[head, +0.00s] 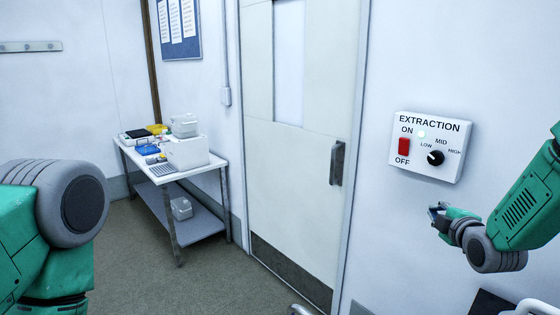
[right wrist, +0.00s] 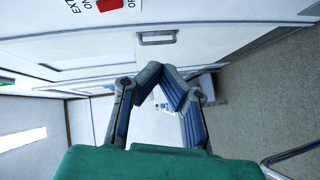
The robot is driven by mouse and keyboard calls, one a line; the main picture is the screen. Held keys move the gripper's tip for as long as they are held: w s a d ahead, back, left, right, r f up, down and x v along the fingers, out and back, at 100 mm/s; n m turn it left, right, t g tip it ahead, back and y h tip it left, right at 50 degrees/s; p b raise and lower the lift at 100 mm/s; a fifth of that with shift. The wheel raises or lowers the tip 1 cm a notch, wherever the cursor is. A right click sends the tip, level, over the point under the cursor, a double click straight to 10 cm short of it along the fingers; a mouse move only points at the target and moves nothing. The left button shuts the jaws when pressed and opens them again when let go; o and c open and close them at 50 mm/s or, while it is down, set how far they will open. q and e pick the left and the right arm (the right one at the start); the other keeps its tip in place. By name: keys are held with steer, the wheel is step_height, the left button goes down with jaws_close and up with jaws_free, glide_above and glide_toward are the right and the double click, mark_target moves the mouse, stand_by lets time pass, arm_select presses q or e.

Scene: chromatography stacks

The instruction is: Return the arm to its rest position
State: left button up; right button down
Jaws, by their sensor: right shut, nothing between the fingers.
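My right arm comes in from the right in the head view. Its gripper (head: 438,213) is below the extraction control panel (head: 431,146) and apart from it. In the right wrist view the gripper (right wrist: 163,68) has its fingertips together, with nothing between them. The panel has a red ON/OFF switch (head: 404,146), a black knob (head: 436,158) and a pale green lit lamp. A corner of the panel with the red switch also shows at the top of the right wrist view. My left arm shows at the left of the head view, but its gripper is out of view.
A white door (head: 300,150) with a grey handle (head: 337,163) stands in the middle. A table (head: 219,162) with lab items stands left of it. A metal rail shows at the lower right of the right wrist view.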

steer(key=s+a+f+m+g, duration=0.4)
steer(key=s+f, duration=0.6)
steer(key=f, duration=0.1)
steer(key=s+a+f+m+g, duration=0.3)
steer(key=s+f+g, duration=0.1)
steer(key=s+f, duration=0.7)
steer(key=s+a+f+m+g+y+b, duration=0.1)
steer(key=s+f+m+g, duration=0.35)
steer(key=s, duration=0.95)
steer(key=s+a+f+m+g+b, duration=0.1)
steer(key=s+a+f+m+g, duration=0.25)
steer(key=s, duration=1.05)
arm_select(q)
step_height(320, 180, down, 13)
steer(key=b, duration=1.1)
steer(key=shift+w, duration=0.15)
arm_select(e)
steer(key=w+d+f+t, duration=0.1)
steer(key=w+f, duration=0.2)
steer(key=f, duration=1)
steer(key=shift+n, duration=0.3)
